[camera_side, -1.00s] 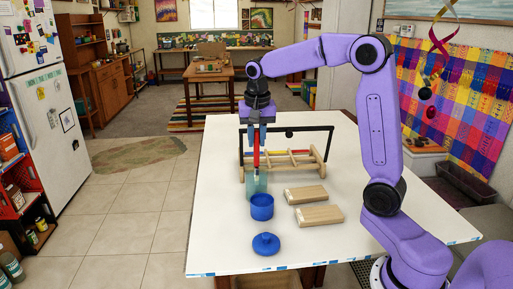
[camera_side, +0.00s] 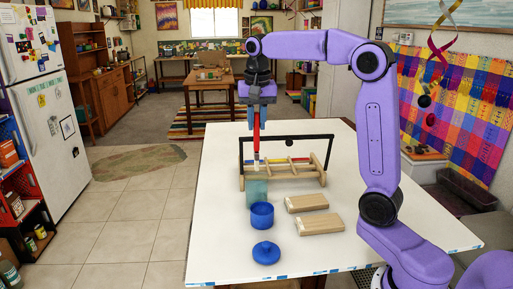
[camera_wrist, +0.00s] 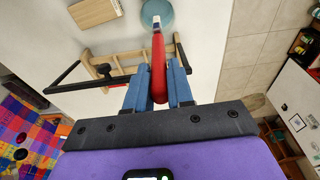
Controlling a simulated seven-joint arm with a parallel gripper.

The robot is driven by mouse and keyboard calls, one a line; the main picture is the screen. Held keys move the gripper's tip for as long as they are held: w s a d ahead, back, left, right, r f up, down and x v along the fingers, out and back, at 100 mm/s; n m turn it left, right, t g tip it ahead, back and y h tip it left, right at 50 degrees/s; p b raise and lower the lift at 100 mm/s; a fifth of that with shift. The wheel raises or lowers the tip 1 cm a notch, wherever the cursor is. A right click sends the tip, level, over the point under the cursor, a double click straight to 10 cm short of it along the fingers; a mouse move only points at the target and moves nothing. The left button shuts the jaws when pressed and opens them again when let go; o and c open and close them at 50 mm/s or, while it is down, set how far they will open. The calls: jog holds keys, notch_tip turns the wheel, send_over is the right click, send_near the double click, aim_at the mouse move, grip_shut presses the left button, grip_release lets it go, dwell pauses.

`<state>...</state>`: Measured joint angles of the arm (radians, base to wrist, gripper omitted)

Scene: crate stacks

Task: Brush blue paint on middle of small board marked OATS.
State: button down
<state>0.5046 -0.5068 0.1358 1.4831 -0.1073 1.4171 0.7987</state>
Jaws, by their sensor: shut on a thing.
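My gripper (camera_side: 257,106) is shut on a red-handled brush (camera_side: 257,133), held upright with its pale end down. The brush tip is just above a translucent teal cup (camera_side: 256,194). In the wrist view the red handle sits between the blue fingers (camera_wrist: 158,66), its pale end pointing at the teal cup (camera_wrist: 165,8). A blue pot (camera_side: 262,216) stands open in front of the cup. Two wooden boards lie on the table, a farther one (camera_side: 306,202) and a nearer one (camera_side: 319,224). I cannot read any marking on them, nor tell their labels apart.
A blue lid (camera_side: 266,253) lies in front of the pot. A wooden rack (camera_side: 298,177) holding coloured sticks stands behind the cup, with a black frame (camera_side: 325,147) by it.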

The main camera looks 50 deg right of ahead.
jog(key=shift+f, duration=0.1)
jog(key=s+a+f+g+y, duration=0.1)
jog(key=s+a+f+g, duration=0.1)
jog(key=f, duration=0.6)
jog(key=shift+a+f+g, duration=0.2)
jog(key=shift+a+g, duration=0.7)
jog(key=shift+a, duration=0.3)
jog(key=shift+f, duration=0.65)
dwell(1.7)
jog(key=s+v, duration=0.1)
jog(key=v, duration=0.6)
jog(key=shift+s, duration=0.25)
jog(key=shift+r, duration=0.15)
dwell(0.7)
